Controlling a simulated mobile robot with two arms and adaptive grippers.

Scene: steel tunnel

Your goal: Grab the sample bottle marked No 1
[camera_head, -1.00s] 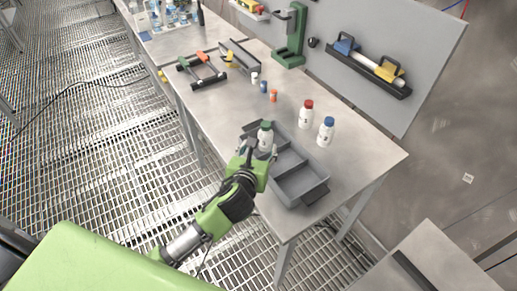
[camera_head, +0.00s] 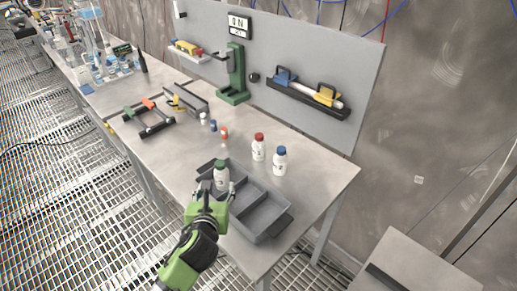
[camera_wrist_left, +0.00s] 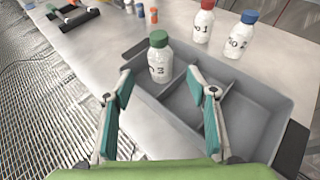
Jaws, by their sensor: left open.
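The bottle marked NO 1 (camera_wrist_left: 203,22) is white with a red cap and stands upright on the table behind the tray; the head view shows it too (camera_head: 258,148). A blue-capped bottle marked NO 2 (camera_wrist_left: 239,36) stands to its right, also in the head view (camera_head: 280,161). A green-capped white bottle (camera_wrist_left: 159,58) stands in the left compartment of the grey tray (camera_wrist_left: 262,92); its number is hard to read. My left gripper (camera_head: 219,191) is open and empty, its fingers (camera_wrist_left: 160,88) on the near side of the green-capped bottle, apart from NO 1. My right gripper is out of view.
Small orange-, blue- and white-capped vials stand left of NO 1, the orange one (camera_head: 224,133) nearest. A green stand (camera_head: 235,75) and a wall panel with a tool rack (camera_head: 308,98) are behind. The table's right end (camera_head: 325,178) is clear.

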